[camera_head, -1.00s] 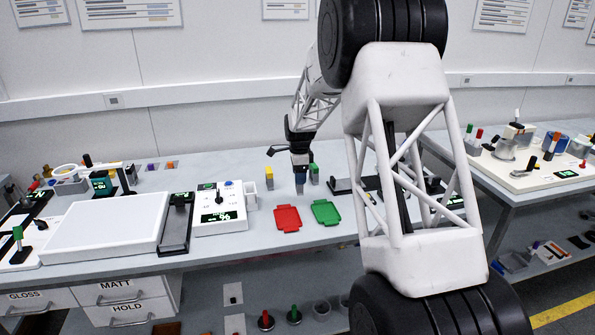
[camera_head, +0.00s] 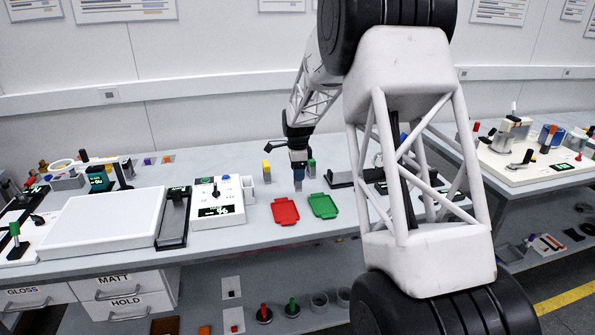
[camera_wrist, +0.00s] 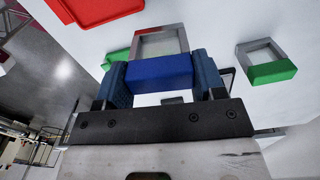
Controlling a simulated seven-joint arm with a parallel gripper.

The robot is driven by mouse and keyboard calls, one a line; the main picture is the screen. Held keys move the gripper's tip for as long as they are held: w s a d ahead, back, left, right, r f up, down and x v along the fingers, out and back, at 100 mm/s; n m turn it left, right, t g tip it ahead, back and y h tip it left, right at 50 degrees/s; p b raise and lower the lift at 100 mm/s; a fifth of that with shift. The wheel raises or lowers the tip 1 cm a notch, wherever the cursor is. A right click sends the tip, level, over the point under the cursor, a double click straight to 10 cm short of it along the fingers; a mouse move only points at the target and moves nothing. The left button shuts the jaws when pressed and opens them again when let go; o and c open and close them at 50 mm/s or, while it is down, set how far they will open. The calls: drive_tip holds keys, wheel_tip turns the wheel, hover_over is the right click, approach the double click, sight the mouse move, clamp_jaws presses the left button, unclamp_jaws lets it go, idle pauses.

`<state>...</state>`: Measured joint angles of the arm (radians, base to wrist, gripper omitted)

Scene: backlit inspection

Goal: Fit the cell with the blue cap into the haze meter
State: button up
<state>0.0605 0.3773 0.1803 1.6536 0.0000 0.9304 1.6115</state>
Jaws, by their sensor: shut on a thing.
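My gripper (camera_head: 298,170) is over the middle of the bench, pointing down. In the wrist view its two blue fingers (camera_wrist: 160,80) are shut on the blue cap of a cell (camera_wrist: 160,72), one on each side. The cell has a clear window in a grey frame below the cap. In the head view it shows only as a pale sliver under the fingers; I cannot tell whether it touches the bench. No device is readably labelled as the haze meter. A white instrument (camera_head: 217,203) with a green display and a low black device (camera_head: 340,179) stand on either side.
A green-capped cell (camera_head: 312,167) stands close right of my gripper, also in the wrist view (camera_wrist: 270,72). A yellow-capped cell (camera_head: 267,171) stands to the left. A red tray (camera_head: 285,211) and a green tray (camera_head: 322,206) lie in front. A white light panel (camera_head: 100,224) is far left.

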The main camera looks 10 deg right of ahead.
wheel_tip(320, 180, up, 8)
drive_tip(key=n, duration=0.1)
hover_over(248, 190)
drive_tip(key=w, duration=0.4)
drive_tip(key=shift+r, duration=0.2)
drive_tip(key=shift+f, duration=0.15)
drive_tip(key=shift+f, duration=2.4)
drive_tip(key=shift+f, duration=2.5)
drive_tip(key=shift+f, duration=0.1)
